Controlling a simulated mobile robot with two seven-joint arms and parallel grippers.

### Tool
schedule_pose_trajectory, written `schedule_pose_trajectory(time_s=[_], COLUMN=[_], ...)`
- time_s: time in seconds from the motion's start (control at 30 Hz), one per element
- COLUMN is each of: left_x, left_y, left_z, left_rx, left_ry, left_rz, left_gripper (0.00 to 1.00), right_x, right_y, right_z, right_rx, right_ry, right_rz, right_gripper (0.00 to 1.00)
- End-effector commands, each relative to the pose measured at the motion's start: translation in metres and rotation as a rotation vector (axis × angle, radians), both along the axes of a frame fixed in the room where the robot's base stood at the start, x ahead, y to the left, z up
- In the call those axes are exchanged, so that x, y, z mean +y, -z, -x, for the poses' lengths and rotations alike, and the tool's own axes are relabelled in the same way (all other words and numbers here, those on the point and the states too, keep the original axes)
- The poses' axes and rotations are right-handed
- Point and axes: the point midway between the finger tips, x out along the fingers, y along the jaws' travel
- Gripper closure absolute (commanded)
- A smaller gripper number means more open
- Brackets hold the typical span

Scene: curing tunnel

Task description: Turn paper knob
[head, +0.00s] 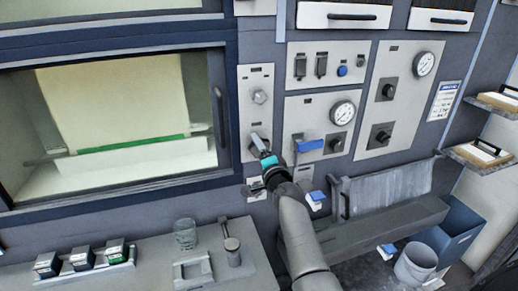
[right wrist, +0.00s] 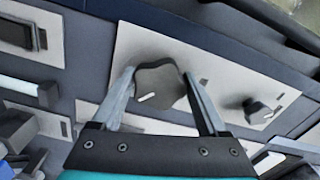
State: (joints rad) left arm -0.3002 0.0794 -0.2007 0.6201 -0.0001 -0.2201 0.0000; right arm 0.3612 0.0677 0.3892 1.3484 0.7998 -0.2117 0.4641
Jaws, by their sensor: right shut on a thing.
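The paper knob, a dark grey lobed knob with a short white mark, is between my fingers in the right wrist view (right wrist: 160,84). It sits on a narrow pale panel (head: 256,78), right of the window with the paper sheet, in the head view. My right gripper (head: 259,141) reaches up to the lower part of that panel and is shut on the knob, one finger on each side. In the head view the gripper hides most of this knob. A second knob (head: 260,97) is higher on the same panel; it also shows in the right wrist view (right wrist: 257,110). My left gripper is not in view.
Left is a framed window (head: 118,190) with a cream sheet (head: 115,100) behind it. Right are panels with gauges (head: 343,113) and a blue lever (head: 308,145).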

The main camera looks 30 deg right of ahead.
Motion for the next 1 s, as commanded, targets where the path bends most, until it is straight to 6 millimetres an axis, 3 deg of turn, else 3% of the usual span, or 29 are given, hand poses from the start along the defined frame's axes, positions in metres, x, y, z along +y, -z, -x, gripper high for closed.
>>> schedule_pose_trajectory(time_s=[0.33, 0.9, 0.93, 1.0], left_x=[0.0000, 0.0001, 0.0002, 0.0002], left_y=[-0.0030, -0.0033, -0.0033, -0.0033], left_z=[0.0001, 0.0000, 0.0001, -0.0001], left_rx=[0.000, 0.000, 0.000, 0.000], left_ry=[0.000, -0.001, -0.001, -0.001], left_rz=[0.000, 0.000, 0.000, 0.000], left_gripper=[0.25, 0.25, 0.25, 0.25], right_x=[0.0002, 0.0005, 0.0004, 0.0005], right_y=[-0.0003, -0.0003, -0.0002, -0.0003], right_z=[0.0001, -0.0001, -0.0001, -0.0001], right_rx=[-0.033, -0.040, -0.040, -0.040], right_ry=[0.000, -0.001, -0.001, -0.001], right_rz=[-0.144, -0.170, -0.170, -0.169], right_gripper=[0.79, 0.79, 0.20, 0.12])
